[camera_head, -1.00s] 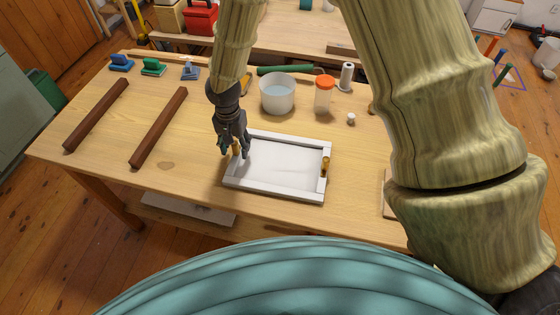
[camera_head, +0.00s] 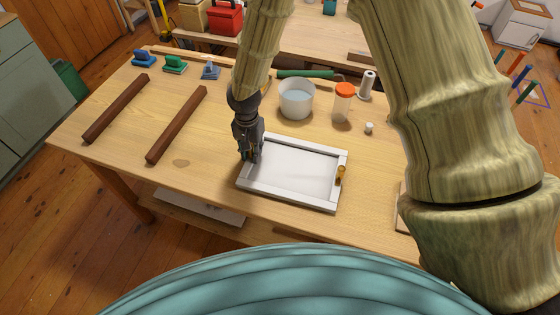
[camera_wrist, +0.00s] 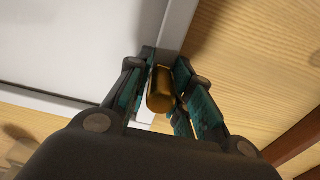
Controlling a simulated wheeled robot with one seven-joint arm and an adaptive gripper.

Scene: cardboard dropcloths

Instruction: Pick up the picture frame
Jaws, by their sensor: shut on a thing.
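The picture frame (camera_head: 342,170) is a white rectangle with a raised border and a pale inner panel. It lies on the wooden table, with a brass handle (camera_head: 340,174) on its right side. My gripper (camera_head: 250,157) is at the frame's left side, pointing down. In the wrist view my gripper (camera_wrist: 165,72) has its fingers on both sides of a second brass handle (camera_wrist: 160,92) and is shut on it. The frame's white border (camera_wrist: 176,25) runs beside that handle. In the head view the fingers hide this handle.
Two dark wooden bars (camera_head: 177,124) lie to the left on the table (camera_head: 215,190). A white bowl (camera_head: 296,100), an orange-lidded jar (camera_head: 343,103) and a small white cap (camera_head: 369,128) stand behind the frame. The table is clear between the bars and the frame.

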